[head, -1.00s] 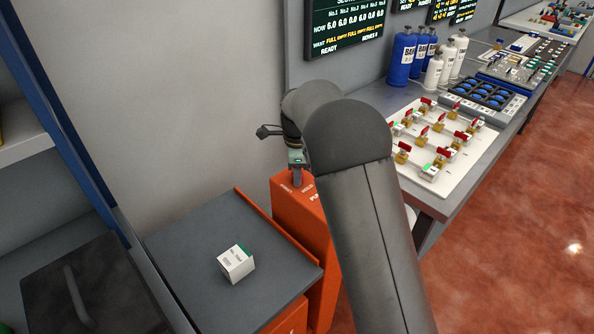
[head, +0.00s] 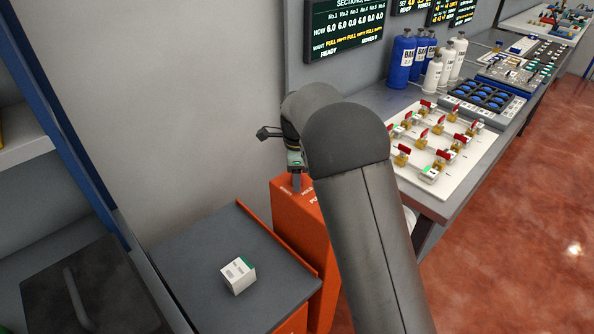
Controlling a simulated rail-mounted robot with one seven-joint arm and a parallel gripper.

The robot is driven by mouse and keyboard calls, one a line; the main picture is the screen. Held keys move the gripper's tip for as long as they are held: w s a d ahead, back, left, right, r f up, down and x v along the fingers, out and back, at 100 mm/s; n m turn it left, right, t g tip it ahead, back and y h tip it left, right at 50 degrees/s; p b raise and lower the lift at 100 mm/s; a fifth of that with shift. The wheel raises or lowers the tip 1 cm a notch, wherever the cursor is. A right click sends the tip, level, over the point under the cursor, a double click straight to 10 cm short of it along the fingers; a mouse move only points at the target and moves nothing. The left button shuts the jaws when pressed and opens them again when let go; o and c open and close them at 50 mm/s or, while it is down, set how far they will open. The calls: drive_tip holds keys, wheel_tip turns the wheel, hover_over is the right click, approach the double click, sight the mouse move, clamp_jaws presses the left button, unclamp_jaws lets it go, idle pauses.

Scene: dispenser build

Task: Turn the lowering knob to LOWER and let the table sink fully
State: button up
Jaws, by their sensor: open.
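The lift table (head: 190,268) has a dark grey top with an orange lip and stands at lower centre-left in the head view. A small white box with a green mark (head: 238,275) rests on it. The orange pedestal (head: 296,222) stands just behind and to the right of the table, with small lettering on its top. My gripper (head: 296,176) is open at the top of this pedestal, partly hidden by my arm. The knob cannot be told apart from the grey fingers there, so its setting and any contact are unclear.
A bench on the right holds a white valve board (head: 445,146) with red handles, blue bottles (head: 401,62) and white bottles. A dark box with a handle (head: 92,285) is at lower left, beside a blue-edged shelf. Red floor at the right is clear.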

wheel_tip(320, 180, up, 17)
drive_tip(key=shift+r, duration=0.2)
drive_tip(key=shift+s+d, duration=0.1)
idle(0.4)
drive_tip(key=s+d+f+n, duration=0.2)
drive_tip(key=s+d+n, duration=0.6)
drive_tip(key=s+d, duration=0.55)
drive_tip(key=s+d+f+n, duration=0.1)
drive_tip(key=s+f+n, duration=0.4)
drive_tip(key=s, duration=0.6)
drive_tip(key=s+d+f+n, duration=0.2)
drive_tip(key=s+f+n, duration=0.3)
drive_tip(key=s, duration=0.5)
drive_tip(key=shift+s+d+f, duration=0.25)
drive_tip(key=shift+s, duration=0.1)
